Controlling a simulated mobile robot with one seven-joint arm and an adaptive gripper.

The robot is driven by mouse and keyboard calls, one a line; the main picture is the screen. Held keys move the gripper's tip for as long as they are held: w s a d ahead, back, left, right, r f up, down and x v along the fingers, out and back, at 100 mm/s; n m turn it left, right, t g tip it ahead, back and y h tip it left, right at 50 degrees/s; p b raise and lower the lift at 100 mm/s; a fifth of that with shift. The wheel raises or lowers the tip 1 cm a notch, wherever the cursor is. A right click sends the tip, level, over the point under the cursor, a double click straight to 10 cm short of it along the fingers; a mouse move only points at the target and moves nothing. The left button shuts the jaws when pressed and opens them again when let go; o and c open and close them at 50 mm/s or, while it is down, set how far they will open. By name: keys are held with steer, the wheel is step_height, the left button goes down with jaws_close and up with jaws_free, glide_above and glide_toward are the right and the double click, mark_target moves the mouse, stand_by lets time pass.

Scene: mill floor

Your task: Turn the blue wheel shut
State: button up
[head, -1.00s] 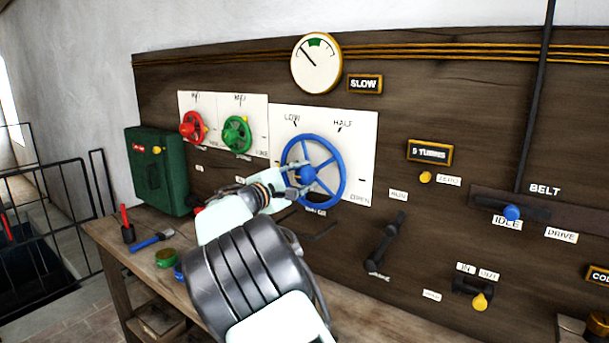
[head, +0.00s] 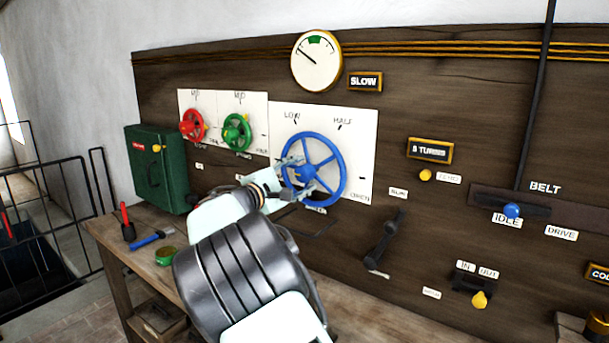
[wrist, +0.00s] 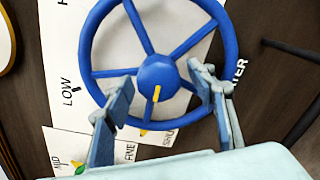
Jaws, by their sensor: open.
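The blue wheel (head: 341,168) is mounted on a white panel with LOW, HALF and OPEN marks. In the wrist view the blue wheel (wrist: 92,55) fills the upper middle, with a yellow pointer (wrist: 156,93) at its hub. My gripper (head: 300,176) is at the wheel's face near the hub. It is open. In the wrist view my gripper (wrist: 163,82) has one finger on each side of the hub, over the lower part of the wheel. I cannot tell whether the fingers touch the spokes or rim.
A red wheel (head: 186,129) and a green wheel (head: 231,135) sit left of the blue one. A gauge (head: 316,70) is above. A black crank handle (head: 385,240) and a belt lever (head: 511,212) are to the right. The bench (head: 105,235) holds tools at left.

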steer(key=v, duration=1)
steer(key=shift+s, duration=0.15)
steer(key=shift+a, duration=0.1)
